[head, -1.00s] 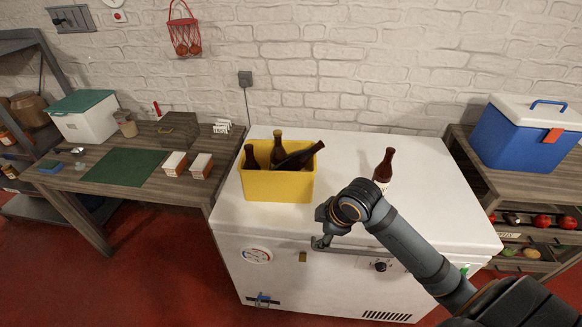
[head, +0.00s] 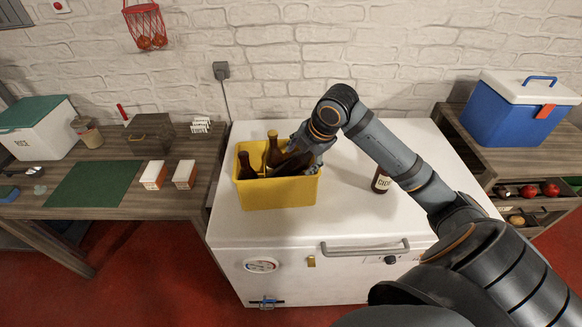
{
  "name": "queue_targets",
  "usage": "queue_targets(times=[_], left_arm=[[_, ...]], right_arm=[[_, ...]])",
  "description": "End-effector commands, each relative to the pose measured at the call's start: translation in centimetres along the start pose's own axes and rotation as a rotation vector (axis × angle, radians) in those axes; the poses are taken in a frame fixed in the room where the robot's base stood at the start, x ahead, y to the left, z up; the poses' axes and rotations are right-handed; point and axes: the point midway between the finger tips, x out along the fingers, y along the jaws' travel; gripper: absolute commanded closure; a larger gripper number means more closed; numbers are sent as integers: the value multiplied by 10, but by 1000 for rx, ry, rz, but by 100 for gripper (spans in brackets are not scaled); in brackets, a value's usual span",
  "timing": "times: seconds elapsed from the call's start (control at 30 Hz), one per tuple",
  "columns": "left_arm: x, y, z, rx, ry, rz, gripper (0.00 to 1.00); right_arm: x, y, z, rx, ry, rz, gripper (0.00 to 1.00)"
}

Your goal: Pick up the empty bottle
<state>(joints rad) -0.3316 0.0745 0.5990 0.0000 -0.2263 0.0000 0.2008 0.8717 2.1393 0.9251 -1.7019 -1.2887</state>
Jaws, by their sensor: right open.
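A yellow crate (head: 280,194) stands on the white chest freezer and holds brown bottles. One upright bottle (head: 273,152) has a gold top, and a darker one (head: 246,168) stands at its left. A third bottle (head: 287,165) leans to the right in the crate; its neck end is hidden by my right gripper. My right gripper (head: 306,148) is open at the crate's right side, close to the leaning bottle; I cannot tell if it touches. Another brown bottle (head: 381,181) with a pale label stands on the freezer, partly behind my right arm. My left gripper is out of view.
The white freezer top (head: 345,205) is otherwise mostly clear, with a handle (head: 365,249) on its front. A wooden table at left holds a green mat (head: 90,184) and small boxes. A blue cooler (head: 510,112) sits on the right shelf.

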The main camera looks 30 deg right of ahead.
Motion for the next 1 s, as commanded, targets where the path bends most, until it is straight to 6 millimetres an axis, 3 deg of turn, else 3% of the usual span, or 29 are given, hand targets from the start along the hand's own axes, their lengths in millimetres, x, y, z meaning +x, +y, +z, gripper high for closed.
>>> queue_targets(times=[0.07, 0.23, 0.33, 0.6, 0.87, 0.9, 1.0], left_arm=[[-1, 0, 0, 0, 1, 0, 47], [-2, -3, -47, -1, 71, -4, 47], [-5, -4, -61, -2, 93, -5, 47], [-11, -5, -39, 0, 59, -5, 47], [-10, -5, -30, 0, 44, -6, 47], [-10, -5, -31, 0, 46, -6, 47], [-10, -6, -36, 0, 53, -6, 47]], right_arm=[[9, 0, -1, 2, 4, 0, 34], [16, 0, 0, 0, 0, -1, 34], [21, 0, -1, 3, 3, -2, 34], [63, 0, -1, 4, 5, -5, 34], [69, -1, -1, 1, 2, -7, 34], [69, -1, -1, 1, 2, -7, 29], [69, -1, 0, 1, 1, -6, 43]])
